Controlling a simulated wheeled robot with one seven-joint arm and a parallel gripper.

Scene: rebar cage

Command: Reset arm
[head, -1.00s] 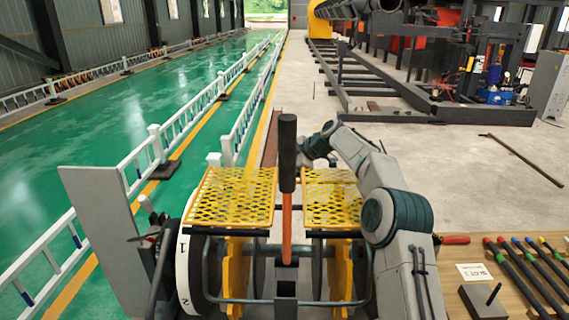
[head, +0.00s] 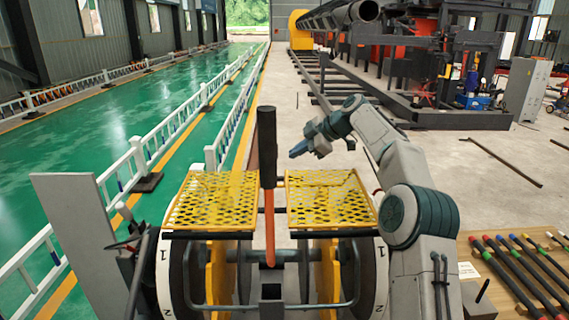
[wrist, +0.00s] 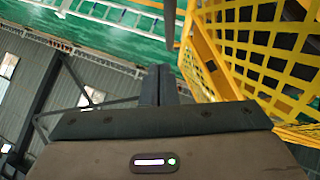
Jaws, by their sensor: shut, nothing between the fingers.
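My gripper (head: 299,151) hangs at the end of my raised, bent arm. It is just right of an upright tool and appears above and beyond the right yellow mesh plate. In the wrist view my fingers (wrist: 160,84) are together with nothing between them. The upright tool (head: 267,150) has a black top and an orange-red shaft, and stands between the left yellow mesh plate (head: 212,200) and the right yellow mesh plate (head: 330,200). Yellow mesh (wrist: 262,45) fills the upper right of the wrist view.
A wooden table (head: 485,262) at the lower right holds several dark rods with coloured ends. White railings (head: 140,165) run along the green floor at left. A dark steel machine frame (head: 455,118) stands at the back right. Open grey floor lies between.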

